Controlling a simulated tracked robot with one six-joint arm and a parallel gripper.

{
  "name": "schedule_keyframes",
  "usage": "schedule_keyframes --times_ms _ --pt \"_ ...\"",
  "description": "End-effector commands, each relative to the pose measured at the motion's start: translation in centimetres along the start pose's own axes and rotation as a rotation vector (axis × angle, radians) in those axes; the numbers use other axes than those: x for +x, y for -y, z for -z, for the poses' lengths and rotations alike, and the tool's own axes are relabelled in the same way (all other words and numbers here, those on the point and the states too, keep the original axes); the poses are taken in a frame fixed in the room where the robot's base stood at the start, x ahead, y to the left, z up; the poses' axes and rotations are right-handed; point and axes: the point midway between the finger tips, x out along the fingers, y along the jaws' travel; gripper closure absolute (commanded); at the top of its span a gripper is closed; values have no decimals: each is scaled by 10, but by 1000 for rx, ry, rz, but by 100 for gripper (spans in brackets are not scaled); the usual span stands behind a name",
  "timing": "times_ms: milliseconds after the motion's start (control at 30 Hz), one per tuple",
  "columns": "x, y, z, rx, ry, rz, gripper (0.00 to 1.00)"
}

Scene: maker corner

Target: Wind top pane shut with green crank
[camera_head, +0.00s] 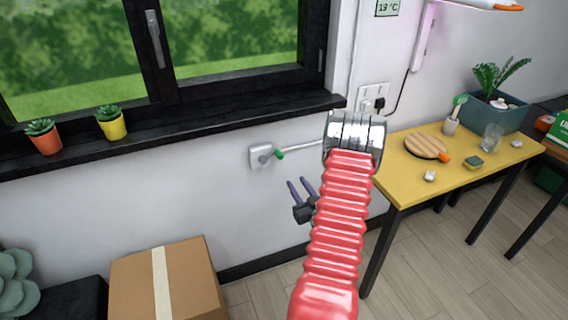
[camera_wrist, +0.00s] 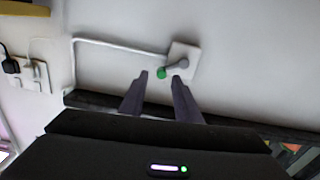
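The green crank knob (camera_head: 279,154) sits on a short grey crank arm at a pale box (camera_head: 257,157) on the wall below the window. In the wrist view the green knob (camera_wrist: 161,73) appears between the two fingertips, beside the crank's wall plate (camera_wrist: 185,52). My gripper (camera_head: 298,182) is open and empty, with its fingers pointing up toward the crank. In the head view the fingertips are below and slightly right of the knob, apart from it. The window (camera_head: 165,85) shows only its lower part; a top pane is out of view.
A pale rod runs from the crank box along the wall behind my arm. Potted plants (camera_head: 111,124) stand on the dark sill. A cardboard box (camera_head: 195,283) is on the floor at lower left. A yellow table (camera_head: 405,187) with small items stands right.

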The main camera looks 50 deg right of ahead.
Motion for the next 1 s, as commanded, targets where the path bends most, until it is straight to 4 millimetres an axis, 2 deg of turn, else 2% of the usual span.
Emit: schedule_keyframes --times_ms 33,233,400,567,1000 --pt "-3 -2 -6 6 8 -6 74" --pt "-6 -19 -30 18 17 -21 88" --pt "-2 -30 -42 165 -3 -9 100" --pt "2 -37 -48 342 -20 7 100" --pt "10 -51 -58 933 -47 82 100"
